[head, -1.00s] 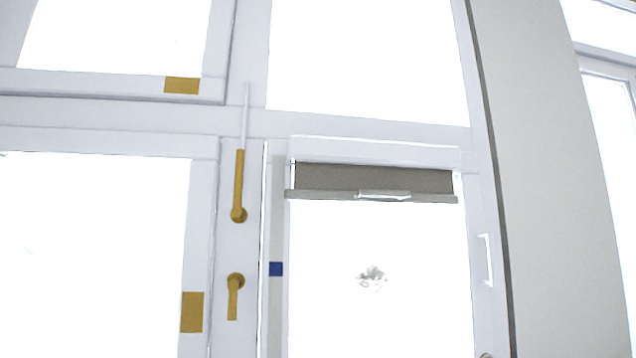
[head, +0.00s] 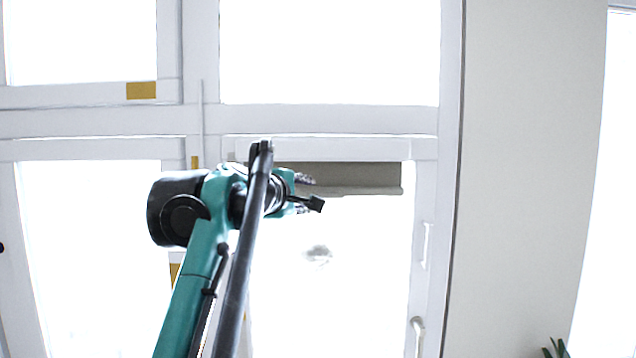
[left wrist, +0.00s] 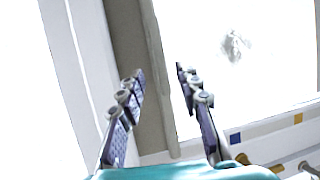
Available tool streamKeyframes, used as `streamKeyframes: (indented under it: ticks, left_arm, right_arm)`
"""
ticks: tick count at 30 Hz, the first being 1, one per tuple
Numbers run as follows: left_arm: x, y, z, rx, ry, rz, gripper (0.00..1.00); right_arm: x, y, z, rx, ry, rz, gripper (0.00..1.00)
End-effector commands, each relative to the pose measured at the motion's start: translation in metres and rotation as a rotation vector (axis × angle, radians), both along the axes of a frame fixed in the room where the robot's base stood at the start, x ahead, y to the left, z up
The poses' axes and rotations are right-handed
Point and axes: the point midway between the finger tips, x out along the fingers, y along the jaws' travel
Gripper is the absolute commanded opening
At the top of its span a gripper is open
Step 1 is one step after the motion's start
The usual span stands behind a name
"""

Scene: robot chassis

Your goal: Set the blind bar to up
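The blind (head: 350,175) is a short grey-brown strip of fabric at the top of the window door, with a pale bar (head: 365,192) along its lower edge. The left end of the bar is hidden behind my left gripper (head: 308,194), which reaches it from the left. In the left wrist view the blind fabric (left wrist: 128,40) and the bar (left wrist: 158,75) run steeply down the picture. The bar shows between the two spread fingers of my left gripper (left wrist: 160,90). I see no clear contact, and the depth gap cannot be told. My right gripper is out of view.
The white window door has a pale handle (head: 417,330) at its lower right. My left arm covers most of the gold handle (head: 195,162). A pale wall (head: 520,170) stands to the right, with plant leaves (head: 554,348) at the bottom. Bright glass lies below the blind.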

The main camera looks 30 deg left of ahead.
Motion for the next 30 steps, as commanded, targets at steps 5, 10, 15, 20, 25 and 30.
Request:
streamKeyframes:
  ticks: [5, 10, 15, 20, 25, 30]
  left_arm:
    - [0.029, 0.003, -0.006, 0.002, 0.001, -0.004, 0.34]
    - [0.054, 0.006, -0.011, 0.003, 0.001, -0.004, 0.34]
    - [0.066, 0.009, -0.014, 0.003, 0.001, -0.003, 0.34]
    - [0.067, 0.009, -0.015, 0.003, 0.001, -0.003, 0.34]
    - [0.067, 0.009, -0.015, 0.004, 0.002, -0.003, 0.18]
    - [0.067, 0.009, -0.015, 0.003, 0.002, -0.003, 0.00]
  right_arm:
    - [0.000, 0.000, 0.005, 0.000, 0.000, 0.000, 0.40]
    - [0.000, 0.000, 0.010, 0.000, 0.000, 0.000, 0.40]
    - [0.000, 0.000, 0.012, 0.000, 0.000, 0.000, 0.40]
    - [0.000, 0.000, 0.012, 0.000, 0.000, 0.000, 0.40]
    - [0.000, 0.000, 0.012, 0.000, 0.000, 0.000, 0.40]
    - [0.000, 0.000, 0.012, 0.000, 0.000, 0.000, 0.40]
